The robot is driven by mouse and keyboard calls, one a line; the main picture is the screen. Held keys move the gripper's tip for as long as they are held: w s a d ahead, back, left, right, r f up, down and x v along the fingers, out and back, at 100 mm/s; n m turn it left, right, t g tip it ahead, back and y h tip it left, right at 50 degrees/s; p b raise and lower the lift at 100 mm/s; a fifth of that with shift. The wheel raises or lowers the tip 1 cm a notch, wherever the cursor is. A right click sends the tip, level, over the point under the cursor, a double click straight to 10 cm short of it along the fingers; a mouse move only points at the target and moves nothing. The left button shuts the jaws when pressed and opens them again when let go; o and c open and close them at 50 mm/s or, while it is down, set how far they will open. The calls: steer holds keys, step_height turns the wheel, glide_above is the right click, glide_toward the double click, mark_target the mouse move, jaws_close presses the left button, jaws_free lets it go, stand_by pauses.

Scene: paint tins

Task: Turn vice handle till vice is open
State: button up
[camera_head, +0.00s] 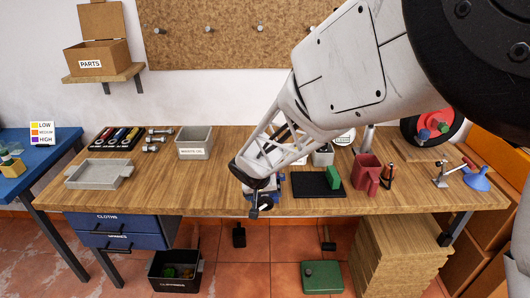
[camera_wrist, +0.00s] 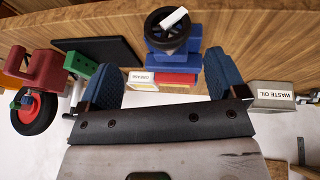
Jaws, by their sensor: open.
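The vice (camera_wrist: 182,60) is a blue block with a red part (camera_wrist: 178,79), at the front edge of the workbench. Its handle (camera_wrist: 165,36) is a dark wheel with a white grip (camera_wrist: 174,18), and it faces out from the edge. In the head view my arm hides most of the vice; blue bits (camera_head: 279,182) and the dark handle (camera_head: 265,207) show beside my gripper (camera_head: 254,203). In the wrist view my gripper (camera_wrist: 160,66) is open, its two blue-padded fingers apart with nothing held. The vice and handle appear between and beyond the fingertips. I cannot tell how far the vice jaws are apart.
A waste oil bin (camera_head: 193,149) and a grey tray (camera_head: 86,181) stand to the left. The bench front between tray and vice is clear.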

mark_target(265, 203)
steer(key=shift+w+a+f, duration=0.2)
steer(key=shift+a+f, duration=0.2)
steer(key=shift+f, duration=0.1)
steer(key=shift+f, duration=0.1)
steer(key=shift+x, duration=3.75)
steer(key=shift+d, duration=0.1)
steer(key=shift+c, duration=0.3)
steer(key=c, duration=0.9)
steer(key=shift+o, duration=0.2)
